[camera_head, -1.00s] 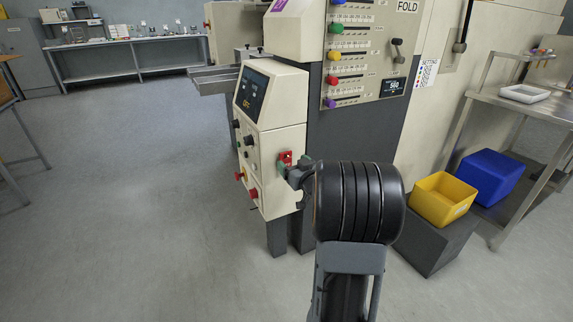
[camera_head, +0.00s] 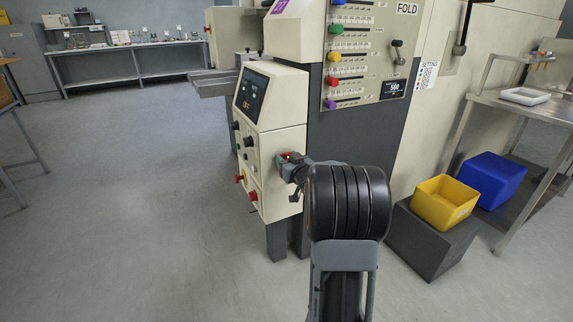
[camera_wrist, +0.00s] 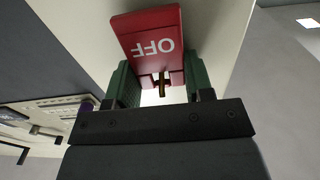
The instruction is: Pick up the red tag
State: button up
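The red tag (camera_wrist: 150,38) shows in the wrist view with white "OFF" lettering, upside down there. In the wrist view the green finger pads of my gripper (camera_wrist: 161,84) lie on either side of the tag's near end. The gap between them is about as wide as the tag; I cannot tell whether both pads press on it. A small brass-coloured piece (camera_wrist: 162,88) shows below the tag, between the fingers.
The control cabinet (camera_head: 283,135) has knobs and red buttons (camera_head: 253,195) close left of my gripper. A yellow bin (camera_head: 443,203) stands on a dark block (camera_head: 425,243), with a blue bin (camera_head: 492,180) beside it at right. The floor at left is clear.

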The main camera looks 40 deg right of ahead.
jog(key=c, duration=0.3)
jog(key=shift+r, duration=0.1)
jog(key=shift+c, duration=0.2)
jog(key=shift+r+p, duration=0.4)
jog(key=shift+p, duration=0.25)
jog(key=s+a+r+p, duration=0.15)
jog(key=s+p, duration=0.25)
jog(key=s, duration=1.4)
jog(key=w+a+f+n+y, duration=0.2)
jog(key=w+a+f+y, duration=0.1)
jog(key=w+a+f, duration=0.7)
jog(key=w+a+f+n+y, duration=0.1)
jog(key=a+f+n+y, duration=0.15)
jog(key=a, duration=0.55)
jog(key=w+a+f+n+y, duration=0.15)
jog(key=a+f, duration=0.25)
jog(key=a, duration=0.4)
notch_tip(320, 180, up, 25)
jog(key=s+m+h+p, duration=0.1)
jog(key=m+h+p, duration=0.3)
jog(key=p, duration=2.8)
jog(key=shift+s+d+f+p, duration=0.2)
jog(key=shift+s+d+p, duration=0.1)
jog(key=shift+s+p, duration=0.1)
